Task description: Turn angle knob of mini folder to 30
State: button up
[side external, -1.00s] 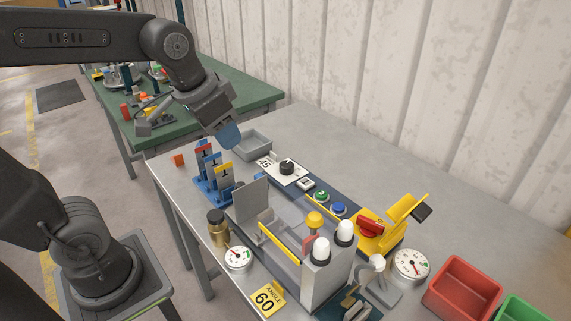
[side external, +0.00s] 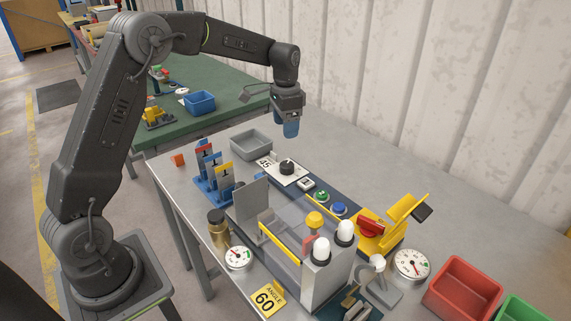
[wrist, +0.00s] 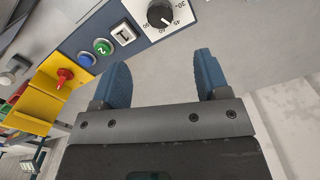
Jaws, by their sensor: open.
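The angle knob (side external: 287,166) is a round black dial on a white plate at the far end of the mini folder (side external: 322,275). A 45 is printed on that plate. In the wrist view the knob (wrist: 160,13) is partly cut off at the top edge, with scale numbers around it including 30, 45 and 60. Its white pointer mark appears to face the 45. My gripper (side external: 291,130) hangs above and behind the knob, pointing down with blue fingers. In the wrist view my gripper (wrist: 160,70) is open and empty, its fingers apart from the knob.
A rocker switch (side external: 306,184), a green button (side external: 321,195) and a blue button (side external: 339,209) sit beside the knob. A grey tray (side external: 251,147) lies left of it. The bench behind the knob is clear.

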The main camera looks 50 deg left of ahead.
aim_at(287, 165)
notch_tip(287, 165, down, 13)
jog(key=shift+f, duration=0.1)
dwell(0.3)
jog(key=shift+c, duration=0.3)
jog(key=c, duration=0.9)
jog(key=shift+n, duration=0.3)
jog(key=n, duration=0.4)
jog(key=shift+d+n, duration=0.1)
jog(key=shift+n, duration=0.2)
jog(key=shift+d+n, duration=0.1)
jog(key=shift+n, duration=2.2)
jog(key=shift+o, duration=0.2)
